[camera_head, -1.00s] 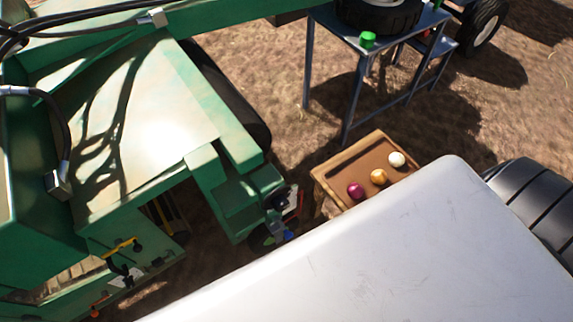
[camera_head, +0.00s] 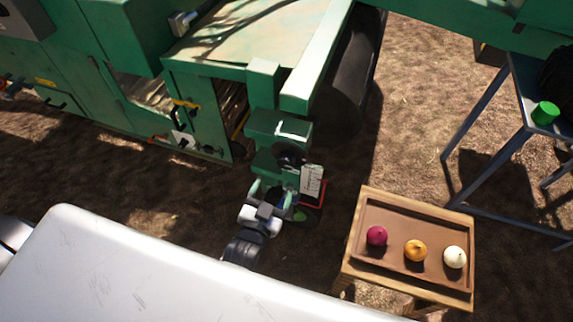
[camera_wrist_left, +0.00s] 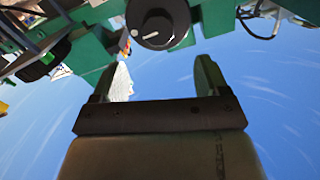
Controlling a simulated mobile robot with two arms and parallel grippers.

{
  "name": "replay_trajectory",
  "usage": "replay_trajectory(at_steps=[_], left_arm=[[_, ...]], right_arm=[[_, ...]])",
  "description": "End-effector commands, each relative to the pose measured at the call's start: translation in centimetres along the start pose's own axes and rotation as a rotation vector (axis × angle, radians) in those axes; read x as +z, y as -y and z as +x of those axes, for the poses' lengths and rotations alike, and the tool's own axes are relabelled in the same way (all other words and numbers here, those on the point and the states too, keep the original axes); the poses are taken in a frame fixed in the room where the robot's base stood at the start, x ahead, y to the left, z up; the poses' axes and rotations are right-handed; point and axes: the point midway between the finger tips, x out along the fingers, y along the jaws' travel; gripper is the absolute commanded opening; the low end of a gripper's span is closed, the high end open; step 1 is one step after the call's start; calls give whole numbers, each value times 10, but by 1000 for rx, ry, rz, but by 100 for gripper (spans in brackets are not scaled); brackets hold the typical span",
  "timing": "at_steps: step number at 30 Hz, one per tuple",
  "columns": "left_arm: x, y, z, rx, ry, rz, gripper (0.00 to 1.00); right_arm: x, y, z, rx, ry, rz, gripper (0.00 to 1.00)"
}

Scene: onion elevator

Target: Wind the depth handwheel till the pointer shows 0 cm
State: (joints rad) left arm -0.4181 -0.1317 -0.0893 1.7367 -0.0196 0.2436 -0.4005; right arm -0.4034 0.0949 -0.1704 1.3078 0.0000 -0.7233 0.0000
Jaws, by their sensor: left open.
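The depth handwheel (camera_head: 288,155) is a dark round wheel on the green machine's corner bracket. A white scale plate (camera_head: 312,179) hangs beside the wheel. In the left wrist view the plate (camera_wrist_left: 121,84) shows beside the left finger. Its pointer and figures are too small to read. My left gripper (camera_head: 273,190) is open and empty, just on the near side of the wheel; the wheel is not between its fingers (camera_wrist_left: 157,78). My right gripper is out of view.
A wooden stand with a brown tray (camera_head: 376,206) holds a purple, an orange and a white onion, right of the gripper. A blue-grey table (camera_head: 487,110) with a green cup-like object (camera_head: 545,113) stands at right. A red frame (camera_head: 319,195) is close below the plate.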

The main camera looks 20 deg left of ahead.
Motion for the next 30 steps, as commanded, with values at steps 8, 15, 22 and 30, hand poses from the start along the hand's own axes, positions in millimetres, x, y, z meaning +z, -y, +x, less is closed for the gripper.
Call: replay_trajectory(at_steps=[8, 15, 22, 30], left_arm=[[-2, 0, 48, -2, -5, 0, 75], [-1, 0, 88, -1, -3, 0, 75], [-1, 0, 103, 1, 0, -1, 75], [-1, 0, 104, 1, 0, -1, 73]], right_arm=[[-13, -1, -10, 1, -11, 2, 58], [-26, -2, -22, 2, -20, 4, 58], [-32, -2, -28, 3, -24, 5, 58], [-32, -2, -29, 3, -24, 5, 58]])
